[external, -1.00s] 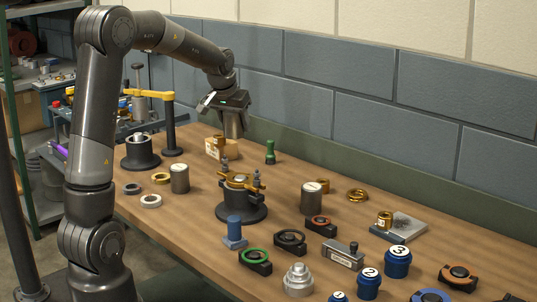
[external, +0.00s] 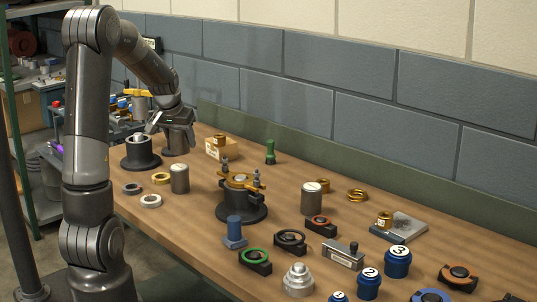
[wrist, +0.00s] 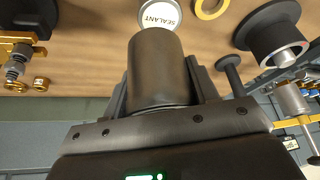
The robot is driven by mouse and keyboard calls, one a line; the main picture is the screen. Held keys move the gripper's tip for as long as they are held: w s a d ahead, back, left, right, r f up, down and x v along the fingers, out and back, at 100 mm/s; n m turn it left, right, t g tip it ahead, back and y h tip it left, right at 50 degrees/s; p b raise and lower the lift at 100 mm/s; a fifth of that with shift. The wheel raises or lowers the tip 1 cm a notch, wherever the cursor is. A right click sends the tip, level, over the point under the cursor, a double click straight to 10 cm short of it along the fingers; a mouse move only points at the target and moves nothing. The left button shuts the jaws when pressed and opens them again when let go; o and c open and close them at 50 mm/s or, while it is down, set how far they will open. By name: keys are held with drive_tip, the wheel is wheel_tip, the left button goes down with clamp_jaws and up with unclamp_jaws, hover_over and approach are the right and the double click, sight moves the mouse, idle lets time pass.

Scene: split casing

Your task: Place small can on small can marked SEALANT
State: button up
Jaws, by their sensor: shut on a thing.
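The small can marked SEALANT (external: 180,180) stands upright on the bench at the left, grey with a white top. In the wrist view its labelled lid (wrist: 160,16) shows at the top edge, partly cut off. My gripper (external: 175,128) is shut on a plain dark grey small can (wrist: 155,62), which also shows below the fingers in the external view (external: 176,146). The held can is in the air, apart from the SEALANT can. In the wrist view it overlaps the lower edge of the SEALANT lid.
A black pot-like fixture (external: 140,154) stands just left of the held can. A yellow ring (external: 161,178), a dark ring (external: 132,188) and a pale ring (external: 151,201) lie near the SEALANT can. A clamp fixture (external: 240,200) stands to the right. Another can (external: 311,198) stands farther right.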

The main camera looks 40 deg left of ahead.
sight(179, 152)
drive_tip(key=shift+a+f, duration=0.4)
drive_tip(key=shift+a, duration=0.25)
drive_tip(key=shift+f, duration=1.95)
drive_tip(key=shift+f, duration=0.15)
drive_tip(key=o, duration=1.2)
drive_tip(key=shift+c, duration=0.2)
drive_tip(key=v, duration=1.2)
